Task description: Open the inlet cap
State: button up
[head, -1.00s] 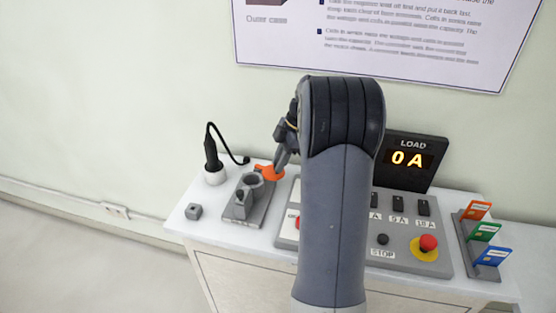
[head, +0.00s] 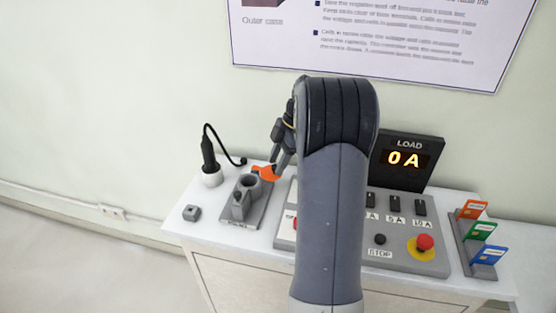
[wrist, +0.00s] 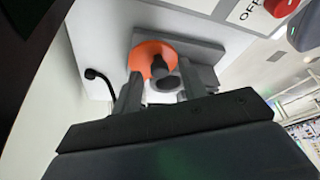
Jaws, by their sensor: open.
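The orange inlet cap (head: 264,171) shows at the back right of a round grey inlet (head: 251,184), which stands on a grey block on the bench. I cannot tell how far the cap is tilted. My gripper (head: 280,167) is above and right of the inlet, its fingers pointing down close to the cap. In the wrist view the cap is an orange disc (wrist: 149,53) just beyond the fingertips of my gripper (wrist: 157,88). The jaws are open, with a dark grey round part between and beyond them. Whether a finger touches the cap is unclear.
A black plug with a cable (head: 209,158) stands in a white holder left of the inlet. A switch panel with a red stop button (head: 425,242), a LOAD display (head: 404,161) and a card rack (head: 478,245) are at right.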

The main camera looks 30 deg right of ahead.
jog(key=w+v, duration=0.1)
jog(key=v, duration=0.9)
jog(key=shift+s+d+r, duration=0.2)
jog(key=shift+s+r, duration=0.2)
jog(key=shift+s, duration=0.05)
